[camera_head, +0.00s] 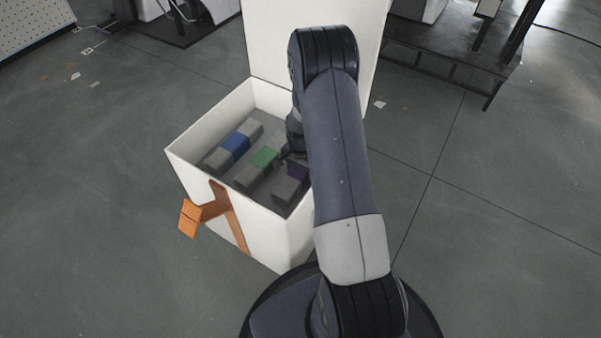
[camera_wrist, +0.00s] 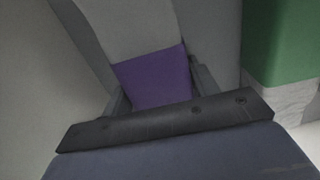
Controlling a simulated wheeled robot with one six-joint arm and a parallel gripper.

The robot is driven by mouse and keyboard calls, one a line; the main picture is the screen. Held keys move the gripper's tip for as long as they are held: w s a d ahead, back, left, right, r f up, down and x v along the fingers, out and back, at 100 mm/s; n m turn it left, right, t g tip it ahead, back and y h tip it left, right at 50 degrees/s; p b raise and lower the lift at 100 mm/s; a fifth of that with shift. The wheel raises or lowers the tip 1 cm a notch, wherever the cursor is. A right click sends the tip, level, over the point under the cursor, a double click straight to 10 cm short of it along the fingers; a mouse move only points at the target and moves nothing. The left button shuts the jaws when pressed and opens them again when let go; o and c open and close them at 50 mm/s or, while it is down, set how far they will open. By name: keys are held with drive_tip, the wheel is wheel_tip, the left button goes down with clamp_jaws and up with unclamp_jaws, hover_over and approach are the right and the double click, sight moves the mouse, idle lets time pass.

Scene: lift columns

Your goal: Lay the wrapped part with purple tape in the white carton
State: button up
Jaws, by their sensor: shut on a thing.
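The wrapped part with purple tape (camera_head: 291,185) is inside the white carton (camera_head: 288,231), on its right side, partly hidden by my arm. In the wrist view its purple tape band (camera_wrist: 152,77) lies between the two fingers of my gripper (camera_wrist: 160,88), which is shut on it. The part is grey on the visible side of the tape. I cannot tell whether it touches the carton floor. In the head view my gripper (camera_head: 290,155) is down in the carton and mostly hidden behind my arm.
A part with green tape (camera_head: 264,157) lies left of the purple one, and a part with blue tape (camera_head: 235,143) lies farther left. The carton's tall lid (camera_head: 268,50) stands open at the back. An orange flap (camera_head: 190,217) sticks out in front.

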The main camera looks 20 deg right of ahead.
drive_tip(key=shift+f, duration=0.2)
drive_tip(key=o, duration=1.5)
drive_tip(key=shift+r, duration=0.1)
wheel_tip(320, 180, up, 12)
drive_tip(key=p, duration=0.4)
drive_tip(key=shift+r, duration=0.15)
